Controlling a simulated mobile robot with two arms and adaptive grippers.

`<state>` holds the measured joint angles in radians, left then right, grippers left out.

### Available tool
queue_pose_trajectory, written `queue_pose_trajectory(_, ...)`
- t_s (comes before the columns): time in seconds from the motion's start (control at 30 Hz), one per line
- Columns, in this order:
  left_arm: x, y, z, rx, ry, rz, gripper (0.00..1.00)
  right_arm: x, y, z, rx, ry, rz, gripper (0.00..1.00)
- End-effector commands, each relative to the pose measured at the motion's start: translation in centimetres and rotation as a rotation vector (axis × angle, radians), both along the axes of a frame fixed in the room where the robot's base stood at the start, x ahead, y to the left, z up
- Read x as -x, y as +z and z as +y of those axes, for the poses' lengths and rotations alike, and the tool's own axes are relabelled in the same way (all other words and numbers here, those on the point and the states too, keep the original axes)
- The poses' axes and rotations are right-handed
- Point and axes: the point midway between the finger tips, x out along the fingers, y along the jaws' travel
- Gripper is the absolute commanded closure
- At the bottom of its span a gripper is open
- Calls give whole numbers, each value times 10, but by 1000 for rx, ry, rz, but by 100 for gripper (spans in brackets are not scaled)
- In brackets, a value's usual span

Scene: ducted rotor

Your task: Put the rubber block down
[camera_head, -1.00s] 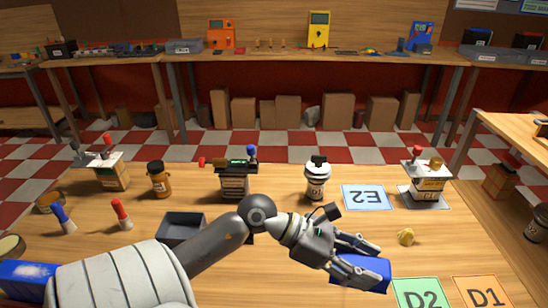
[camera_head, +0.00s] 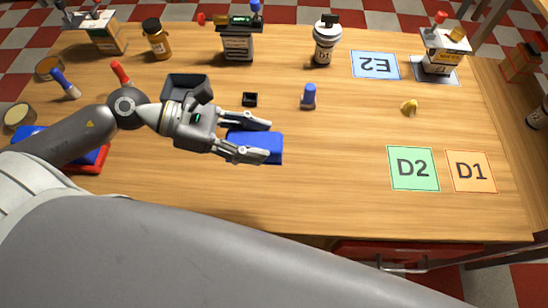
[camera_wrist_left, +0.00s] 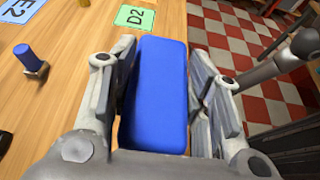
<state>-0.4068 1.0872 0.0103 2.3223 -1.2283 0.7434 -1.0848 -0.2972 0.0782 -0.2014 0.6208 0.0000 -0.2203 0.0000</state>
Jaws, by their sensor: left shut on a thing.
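The rubber block (camera_head: 273,145) is a plain blue block. My left gripper (camera_head: 258,138) is shut on it over the front middle of the table, left of the green D2 card (camera_head: 412,168). In the left wrist view the block (camera_wrist_left: 158,90) lies lengthwise between the two fingers (camera_wrist_left: 160,85). I cannot tell whether its underside touches the wood. Part of it is hidden behind the fingers in the head view. My right gripper is not in view.
An orange D1 card (camera_head: 470,171) lies beside D2, and a blue E2 card (camera_head: 375,65) lies farther back. A blue peg (camera_head: 308,96), small black square (camera_head: 249,99), dark tray (camera_head: 187,86) and yellow piece (camera_head: 409,107) are nearby. The wood between block and D2 is clear.

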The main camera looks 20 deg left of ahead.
Motion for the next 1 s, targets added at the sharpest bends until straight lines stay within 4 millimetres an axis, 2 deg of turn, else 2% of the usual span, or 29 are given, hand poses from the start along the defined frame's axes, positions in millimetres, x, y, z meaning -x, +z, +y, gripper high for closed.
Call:
queue_pose_trajectory(0.03,10,-2,-1,-10,-22,10,83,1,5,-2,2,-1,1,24)
queue_pose_trajectory(0.2,37,-14,-1,-9,-39,16,83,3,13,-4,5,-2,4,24)
queue_pose_trajectory(0.53,65,-46,13,-1,-7,8,83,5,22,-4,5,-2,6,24)
queue_pose_trajectory(0.73,67,-57,17,-1,-5,-2,83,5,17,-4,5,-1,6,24)
queue_pose_trajectory(1.0,46,-73,9,-2,-7,-9,83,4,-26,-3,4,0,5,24)
